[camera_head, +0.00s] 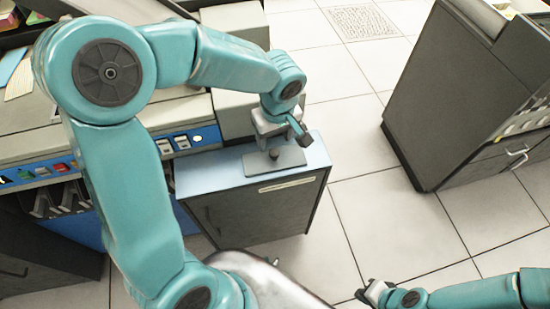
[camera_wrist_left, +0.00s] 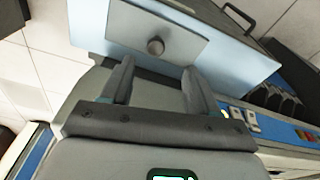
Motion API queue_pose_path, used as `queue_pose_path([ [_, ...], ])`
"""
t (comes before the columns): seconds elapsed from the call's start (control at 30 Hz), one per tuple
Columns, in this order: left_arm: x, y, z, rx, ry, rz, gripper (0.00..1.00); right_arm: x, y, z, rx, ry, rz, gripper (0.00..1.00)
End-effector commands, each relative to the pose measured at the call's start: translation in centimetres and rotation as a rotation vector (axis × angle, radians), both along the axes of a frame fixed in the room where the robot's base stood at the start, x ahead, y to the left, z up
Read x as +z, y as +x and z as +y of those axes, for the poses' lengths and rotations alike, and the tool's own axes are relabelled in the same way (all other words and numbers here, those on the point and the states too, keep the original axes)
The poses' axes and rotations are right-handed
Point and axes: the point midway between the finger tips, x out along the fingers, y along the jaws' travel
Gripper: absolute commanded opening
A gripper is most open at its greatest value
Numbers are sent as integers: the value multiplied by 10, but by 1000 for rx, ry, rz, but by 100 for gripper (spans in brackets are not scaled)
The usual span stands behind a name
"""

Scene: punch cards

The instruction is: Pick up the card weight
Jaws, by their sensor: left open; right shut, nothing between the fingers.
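The card weight (camera_head: 289,158) is a flat grey plate with a small round knob. It lies on the pale blue top of a low grey cabinet (camera_head: 257,215) in the head view. In the left wrist view the card weight (camera_wrist_left: 188,42) shows with its knob upright, just beyond the fingertips. My left gripper (camera_head: 286,142) is open above the weight and partly hides it; in the left wrist view its two fingers (camera_wrist_left: 157,68) are spread and empty, and the knob lines up between them. My right gripper (camera_head: 372,292) is shut and empty at the lower right, far from the weight.
A console with a blue strip of switches (camera_head: 180,142) stands left of the cabinet, with grey box-like housings (camera_head: 235,112) behind it. A tall dark grey cabinet (camera_head: 445,110) stands at the right. The tiled floor (camera_head: 365,170) between them is clear.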

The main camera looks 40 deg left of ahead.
Motion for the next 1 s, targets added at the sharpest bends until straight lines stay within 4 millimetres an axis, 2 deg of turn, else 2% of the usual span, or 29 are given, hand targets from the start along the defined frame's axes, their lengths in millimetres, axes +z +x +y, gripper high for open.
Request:
queue_pose_path([
  [0.1, -20, -1, 4, 1, 1, 3, 60, -2, 0, 0, 0, 0, 0, 0],
  [0.33, -38, 2, 6, 0, -2, 3, 60, -1, 0, 0, 0, 0, 0, 0],
  [0.6, -77, 12, 8, 0, -1, 3, 60, 1, 0, 0, 0, 0, 0, 0],
  [0.87, -80, 14, 7, 0, -1, 0, 60, 1, 0, 0, 0, 0, 0, 0],
  [0.97, -80, 14, 7, 0, -1, 0, 31, 1, 0, 0, 0, 0, 0, 0],
  [1.0, -80, 14, 7, 0, -1, 0, 18, 1, 0, 0, 0, 0, 0, 0],
])
